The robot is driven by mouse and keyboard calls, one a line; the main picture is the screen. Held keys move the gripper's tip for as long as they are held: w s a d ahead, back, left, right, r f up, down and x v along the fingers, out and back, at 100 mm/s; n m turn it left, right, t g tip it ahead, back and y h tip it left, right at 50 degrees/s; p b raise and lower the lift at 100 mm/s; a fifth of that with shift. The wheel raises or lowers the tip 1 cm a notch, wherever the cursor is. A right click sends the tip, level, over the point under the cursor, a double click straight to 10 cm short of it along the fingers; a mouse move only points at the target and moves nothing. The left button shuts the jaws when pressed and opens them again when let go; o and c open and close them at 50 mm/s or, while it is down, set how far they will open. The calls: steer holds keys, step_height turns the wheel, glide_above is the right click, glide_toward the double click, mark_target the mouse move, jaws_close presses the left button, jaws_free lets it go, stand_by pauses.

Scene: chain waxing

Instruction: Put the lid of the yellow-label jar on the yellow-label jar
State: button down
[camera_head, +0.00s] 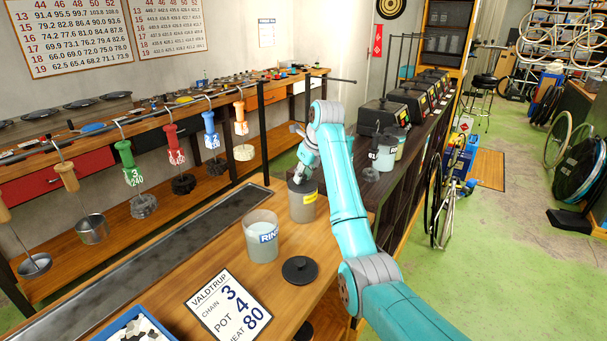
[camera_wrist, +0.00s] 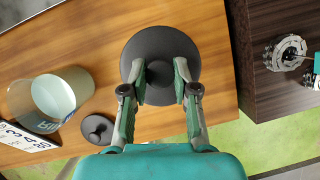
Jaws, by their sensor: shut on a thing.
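The yellow-label jar (camera_head: 303,207) is a grey jar with a yellow label, upright on the wooden bench. A dark round lid (camera_wrist: 160,48) with a central knob fills the middle of the wrist view. My gripper (camera_wrist: 160,80) is shut on the knob, one finger on each side. In the head view, my gripper (camera_head: 301,169) points down directly over this jar, and the lid is at the jar's mouth. I cannot tell whether it rests on the rim or hovers just above. The lid hides the jar in the wrist view.
A jar marked "RIN…" (camera_head: 261,240) stands open to the left; another dark lid (camera_head: 299,270) lies on the bench in front. A printed card (camera_head: 229,305) lies near the front. A dark counter with machines (camera_head: 410,100) is to the right. A rail with hanging tools is at left.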

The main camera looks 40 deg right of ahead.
steer(key=c, duration=0.8)
jaws_free()
steer(key=shift+r, duration=0.1)
step_height(320, 180, up, 10)
